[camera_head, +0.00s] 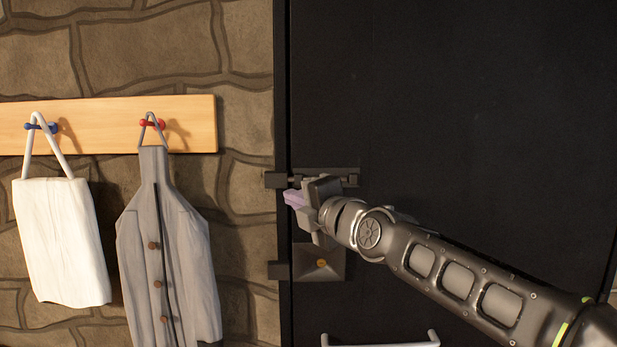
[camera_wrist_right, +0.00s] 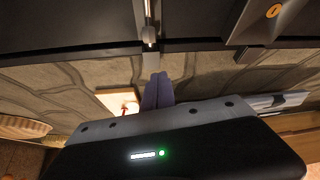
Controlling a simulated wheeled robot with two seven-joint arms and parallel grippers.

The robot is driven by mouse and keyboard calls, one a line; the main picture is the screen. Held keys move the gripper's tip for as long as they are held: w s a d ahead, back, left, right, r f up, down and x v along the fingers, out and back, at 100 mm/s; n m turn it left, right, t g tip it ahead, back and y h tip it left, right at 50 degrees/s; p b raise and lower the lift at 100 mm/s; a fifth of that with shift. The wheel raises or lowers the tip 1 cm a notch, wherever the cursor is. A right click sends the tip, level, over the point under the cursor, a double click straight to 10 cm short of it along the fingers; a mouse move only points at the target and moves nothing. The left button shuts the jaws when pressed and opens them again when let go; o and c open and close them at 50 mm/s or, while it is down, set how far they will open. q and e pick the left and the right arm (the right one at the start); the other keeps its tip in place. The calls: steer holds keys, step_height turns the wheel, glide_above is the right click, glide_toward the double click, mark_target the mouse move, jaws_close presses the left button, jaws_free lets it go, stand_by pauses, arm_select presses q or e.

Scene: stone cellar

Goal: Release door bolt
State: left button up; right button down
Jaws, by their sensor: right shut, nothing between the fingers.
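The dark door (camera_head: 450,90) fills the right side of the head view. The door bolt (camera_head: 351,176) is a dark fitting near the door's left edge, facing a dark catch (camera_head: 276,180) on the frame. My right gripper (camera_head: 292,200) is shut and empty, just below the bolt near the door edge. The right wrist view shows its purple fingertips (camera_wrist_right: 158,88) together, apart in the picture from the bolt's metal rod (camera_wrist_right: 150,32). The gripper partly hides the bolt in the head view, and I cannot tell how far the rod reaches into the catch. My left gripper is out of view.
A dark plate with an orange centre (camera_head: 320,263) sits on the door below the bolt. A pale bar handle (camera_head: 380,342) is lower. On the stone wall, a wooden peg board (camera_head: 100,108) holds a white cloth (camera_head: 62,240) and a grey coat (camera_head: 165,250).

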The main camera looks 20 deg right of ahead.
arm_select(q)
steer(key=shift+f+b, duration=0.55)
steer(key=shift+b, duration=0.55)
arm_select(e)
steer(key=w+d, duration=0.2)
steer(key=d, duration=0.1)
steer(key=shift+w+r, duration=0.2)
steer(key=shift+r, duration=0.1)
steer(key=shift+d, duration=0.1)
